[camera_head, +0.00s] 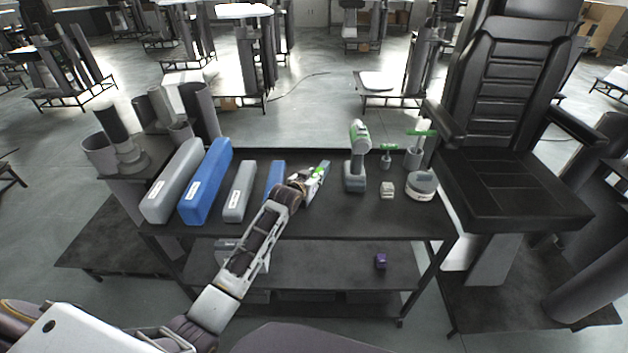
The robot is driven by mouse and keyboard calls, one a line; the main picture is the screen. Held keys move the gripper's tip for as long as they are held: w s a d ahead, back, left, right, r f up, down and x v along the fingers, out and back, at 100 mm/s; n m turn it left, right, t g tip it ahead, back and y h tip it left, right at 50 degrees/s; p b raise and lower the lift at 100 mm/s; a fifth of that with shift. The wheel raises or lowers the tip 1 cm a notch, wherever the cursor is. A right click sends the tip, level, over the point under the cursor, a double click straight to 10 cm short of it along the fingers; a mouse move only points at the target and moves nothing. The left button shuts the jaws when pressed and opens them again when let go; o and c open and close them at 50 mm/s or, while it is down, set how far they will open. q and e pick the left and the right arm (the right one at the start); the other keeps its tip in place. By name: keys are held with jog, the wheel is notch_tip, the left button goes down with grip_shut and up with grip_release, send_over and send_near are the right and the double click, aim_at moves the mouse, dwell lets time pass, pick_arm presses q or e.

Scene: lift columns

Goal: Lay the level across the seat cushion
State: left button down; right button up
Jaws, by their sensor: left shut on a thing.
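The seat cushion (512,187) is the flat black seat of the large chair at the right, bare on top. My left gripper (316,177) is over the middle of the dark table, left of the cushion and well apart from it. My right gripper is not in view.
The dark table (340,222) carries grey (173,182) and blue (207,182) long blocks at left. A green and grey drill (356,155), a small beige block (387,190) and a round grey container (421,185) stand between my left gripper and the chair. The chair armrest (443,124) rises beside the seat.

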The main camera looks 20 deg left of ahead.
pick_arm(q)
jog(key=shift+f, duration=0.4)
jog(key=c, duration=1.5)
grip_release()
jog(key=o, duration=0.3)
jog(key=shift+o, duration=0.2)
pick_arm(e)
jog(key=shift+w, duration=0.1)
